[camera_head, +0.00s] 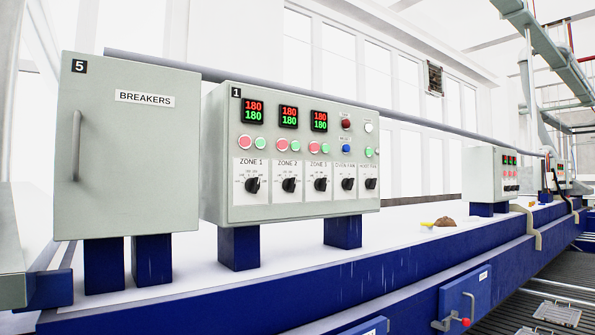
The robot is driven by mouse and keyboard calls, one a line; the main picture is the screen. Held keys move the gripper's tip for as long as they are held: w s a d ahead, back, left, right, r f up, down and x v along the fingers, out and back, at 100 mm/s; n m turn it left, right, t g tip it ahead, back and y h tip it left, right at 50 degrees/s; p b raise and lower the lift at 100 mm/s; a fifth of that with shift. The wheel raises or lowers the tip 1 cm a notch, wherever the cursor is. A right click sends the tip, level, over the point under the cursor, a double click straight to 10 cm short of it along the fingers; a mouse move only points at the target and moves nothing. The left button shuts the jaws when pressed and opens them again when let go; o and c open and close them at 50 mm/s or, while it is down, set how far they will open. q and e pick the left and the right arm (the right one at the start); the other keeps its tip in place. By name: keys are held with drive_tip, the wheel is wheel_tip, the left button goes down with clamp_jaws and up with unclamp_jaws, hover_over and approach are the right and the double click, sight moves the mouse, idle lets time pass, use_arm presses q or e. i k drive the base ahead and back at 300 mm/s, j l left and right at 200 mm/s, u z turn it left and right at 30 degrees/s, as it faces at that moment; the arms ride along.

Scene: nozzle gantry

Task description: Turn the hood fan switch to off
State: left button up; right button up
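The hood fan switch (370,184) is a black rotary knob on a white plate at the right end of the lower row on control panel 1 (215,160). Its label reads roughly "HOOD FAN"; the position marks are too small to read. The knob appears tilted, its pointer toward the upper right. To its left are the oven fan knob (347,184) and the zone knobs, the first being the zone 1 knob (252,185). Neither of my grippers is in view.
The closed breakers cabinet (130,175) with a vertical handle stands left of the panel. Both stand on blue legs above a blue beam (300,285). A smaller control box (484,172) is farther right. A brown lump (445,221) with a yellow piece lies on the white ledge.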

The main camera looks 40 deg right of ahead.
sight(371, 183)
drive_tip(key=z, duration=1.6)
